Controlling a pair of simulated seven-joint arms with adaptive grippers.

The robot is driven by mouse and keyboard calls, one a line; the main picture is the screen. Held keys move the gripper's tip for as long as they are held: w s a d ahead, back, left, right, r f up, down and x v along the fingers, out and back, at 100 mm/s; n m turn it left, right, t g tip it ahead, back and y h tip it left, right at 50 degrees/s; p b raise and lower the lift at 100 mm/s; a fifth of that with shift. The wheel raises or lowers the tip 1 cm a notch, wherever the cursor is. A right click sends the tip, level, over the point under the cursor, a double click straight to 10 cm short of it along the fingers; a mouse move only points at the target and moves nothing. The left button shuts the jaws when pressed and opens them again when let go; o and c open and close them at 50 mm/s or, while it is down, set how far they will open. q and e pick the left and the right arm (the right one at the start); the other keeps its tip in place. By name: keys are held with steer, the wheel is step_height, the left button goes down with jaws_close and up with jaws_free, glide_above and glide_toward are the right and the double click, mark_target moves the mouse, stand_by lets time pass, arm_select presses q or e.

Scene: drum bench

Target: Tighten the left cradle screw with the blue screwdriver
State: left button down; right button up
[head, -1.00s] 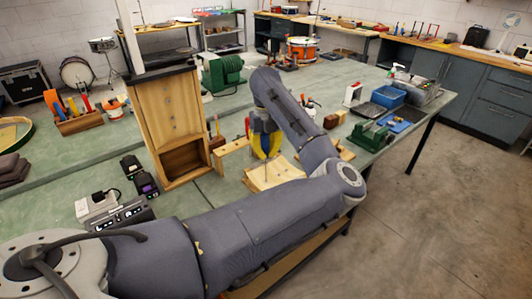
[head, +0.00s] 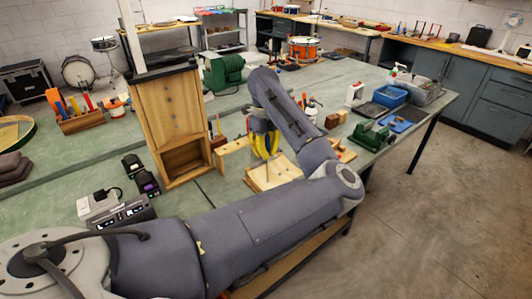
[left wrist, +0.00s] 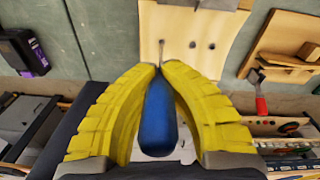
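My left gripper (head: 264,147) has yellow fingers and points down over a pale wooden cradle (head: 261,182) on the bench. In the left wrist view the left gripper (left wrist: 160,68) is shut on the blue screwdriver (left wrist: 158,120), with its blue handle between the fingers. The thin metal shaft (left wrist: 162,48) reaches to the cradle (left wrist: 180,20). Dark round spots, holes or screw heads, show on the cradle to the right of the shaft. The tip is at or just above the left spot; I cannot tell whether it touches the screw. My right gripper is not in view.
A tall wooden cabinet (head: 170,115) stands left of the cradle. A green vise-like tool (head: 373,136) and a blue bin (head: 390,96) are to the right. Black devices (head: 146,183) lie at the left. A red-handled tool (left wrist: 261,105) is right of the gripper.

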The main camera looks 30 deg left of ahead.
arm_select(q)
steer(key=shift+f, duration=0.3)
steer(key=m, duration=0.5)
steer(key=shift+f, duration=0.1)
stand_by(0.3)
steer(key=m, duration=0.4)
steer(key=shift+w+d+m+y, duration=0.15)
steer(key=shift+m+y, duration=0.15)
steer(key=shift+m, duration=0.3)
steer(key=m, duration=0.4)
steer(key=shift+d+m, duration=0.1)
steer(key=shift+m, duration=0.2)
